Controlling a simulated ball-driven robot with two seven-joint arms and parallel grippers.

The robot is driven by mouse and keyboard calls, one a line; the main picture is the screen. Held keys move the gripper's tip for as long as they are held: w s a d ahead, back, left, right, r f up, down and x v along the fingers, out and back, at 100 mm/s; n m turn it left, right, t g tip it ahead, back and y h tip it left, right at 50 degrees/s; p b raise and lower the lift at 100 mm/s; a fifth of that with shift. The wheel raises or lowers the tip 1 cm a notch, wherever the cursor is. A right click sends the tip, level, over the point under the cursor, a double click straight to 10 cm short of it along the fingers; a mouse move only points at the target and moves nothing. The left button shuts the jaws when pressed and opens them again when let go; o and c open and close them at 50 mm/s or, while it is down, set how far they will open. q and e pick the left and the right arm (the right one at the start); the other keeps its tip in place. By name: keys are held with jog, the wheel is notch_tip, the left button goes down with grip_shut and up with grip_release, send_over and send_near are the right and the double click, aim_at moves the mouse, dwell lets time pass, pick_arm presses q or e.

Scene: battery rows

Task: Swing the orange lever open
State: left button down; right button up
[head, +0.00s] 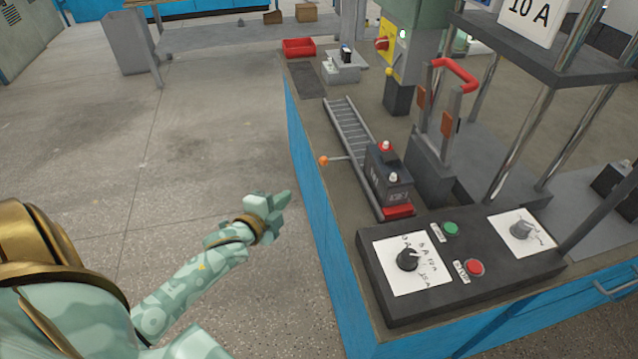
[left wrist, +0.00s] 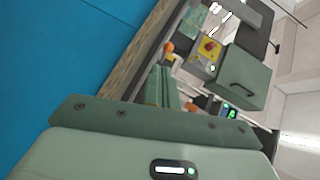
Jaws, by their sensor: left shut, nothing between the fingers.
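The orange lever shows in the head view as an orange ball knob (head: 323,160) on a thin grey rod. The rod sticks out to the left from the roller track on the bench. In the left wrist view an orange knob (left wrist: 168,47) appears just beyond my fingers. My left gripper (head: 282,200) is shut and empty, off the bench's left side, nearer the camera than the knob and apart from it. Its pale green fingers also show in the left wrist view (left wrist: 163,88). My right gripper is not in view.
A black battery (head: 388,178) stands at the near end of the roller track (head: 350,132). A control box (head: 455,285) with dials and buttons sits at the near bench edge. A red-handled switch (head: 455,72) stands behind the battery. The floor left of the bench is clear.

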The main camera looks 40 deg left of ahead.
pick_arm(q)
jog(key=r+m, duration=0.2)
jog(key=shift+d+r+m+t, duration=0.1)
jog(key=shift+d+m+t, duration=0.2)
jog(key=shift+d+m, duration=0.1)
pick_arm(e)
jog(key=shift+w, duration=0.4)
pick_arm(q)
jog(key=shift+w, duration=0.1)
jog(key=b, duration=0.6)
send_near(321, 163)
jog(key=x, duration=0.5)
jog(key=shift+w+f, duration=0.25)
jog(key=shift+w, duration=0.05)
jog(key=shift+w+a, duration=0.1)
jog(key=shift+w, duration=0.55)
jog(key=shift+r, duration=0.1)
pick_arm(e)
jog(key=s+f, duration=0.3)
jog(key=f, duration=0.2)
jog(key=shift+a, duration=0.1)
